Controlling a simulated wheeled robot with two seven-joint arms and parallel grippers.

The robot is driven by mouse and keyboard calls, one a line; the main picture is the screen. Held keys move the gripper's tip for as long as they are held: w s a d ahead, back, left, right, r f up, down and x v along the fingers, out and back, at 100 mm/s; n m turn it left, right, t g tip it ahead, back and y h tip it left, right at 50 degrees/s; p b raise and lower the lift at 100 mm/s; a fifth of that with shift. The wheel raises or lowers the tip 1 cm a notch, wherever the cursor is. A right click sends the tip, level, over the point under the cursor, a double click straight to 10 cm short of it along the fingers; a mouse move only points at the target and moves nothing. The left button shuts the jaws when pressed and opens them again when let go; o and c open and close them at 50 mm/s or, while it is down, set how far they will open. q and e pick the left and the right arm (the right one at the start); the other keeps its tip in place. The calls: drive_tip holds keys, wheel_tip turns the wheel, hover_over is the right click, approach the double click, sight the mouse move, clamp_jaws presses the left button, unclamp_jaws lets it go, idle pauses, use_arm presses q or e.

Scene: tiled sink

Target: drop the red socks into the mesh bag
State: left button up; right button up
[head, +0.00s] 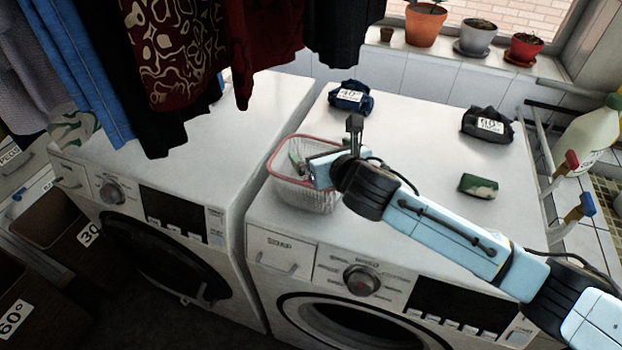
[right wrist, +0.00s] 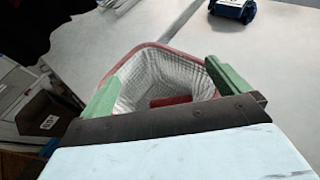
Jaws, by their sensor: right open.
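The mesh bag (head: 312,198) is a white basket-like mesh container with a pinkish-red rim, standing open on the right washing machine. It also shows in the right wrist view (right wrist: 143,88). My right gripper (head: 298,165) is over its opening, and in the right wrist view its two green fingers (right wrist: 165,85) are spread wide with nothing between them. A small flat red patch (right wrist: 170,101) shows low in the bag's opening; it looks like red cloth, possibly the red socks, but is partly hidden by my gripper. No other red socks are visible. My left gripper is not in view.
Dark folded bundles with temperature tags, one blue (head: 350,96) and one black (head: 487,125), and a green sponge-like block (head: 478,186) lie on the right machine (head: 400,130). Clothes (head: 180,45) hang over the left machine. Flower pots (head: 425,24) stand behind.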

drive_tip(key=v, duration=1)
drive_tip(key=shift+s, duration=0.4)
drive_tip(key=shift+d, duration=0.1)
